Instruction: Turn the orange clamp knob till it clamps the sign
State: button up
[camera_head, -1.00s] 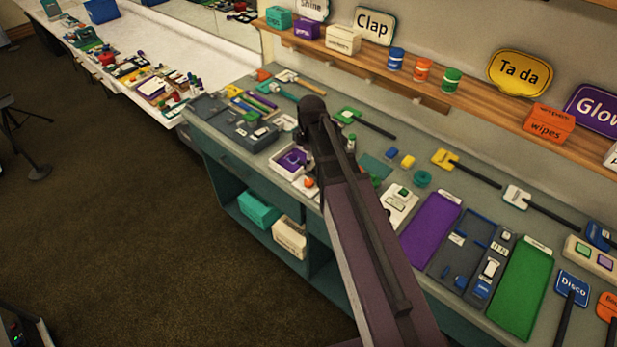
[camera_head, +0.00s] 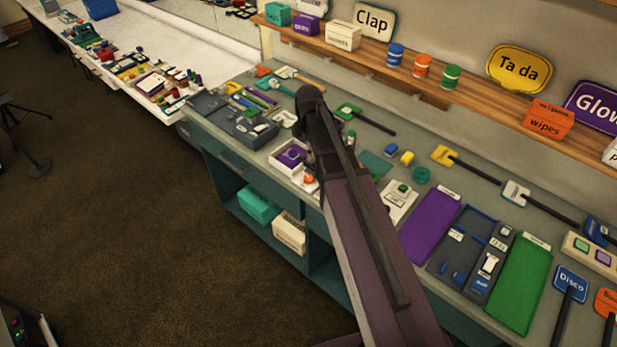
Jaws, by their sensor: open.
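A small orange knob (camera_head: 309,179) shows on a pale block at the counter's front edge, just left of my arm. I take it for the clamp knob; its clamp jaws are too small to make out. My gripper (camera_head: 322,162) is at the dark end of my arm, over the counter close beside the knob. Its fingers are mostly hidden by my arm, and no contact with the knob can be seen. I cannot tell which sign stands in the clamp, as my arm covers that spot.
A white tray with a purple insert (camera_head: 274,161) lies just left of the knob. A purple tray (camera_head: 430,226) and a green tray (camera_head: 519,290) lie to the right. A shelf (camera_head: 465,93) with signs and boxes runs behind. Open floor (camera_head: 130,230) lies at left.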

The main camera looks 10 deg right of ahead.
aim_at(308, 177)
jog(key=shift+f+b, duration=6.5)
jog(key=shift+f, duration=0.15)
grip_shut()
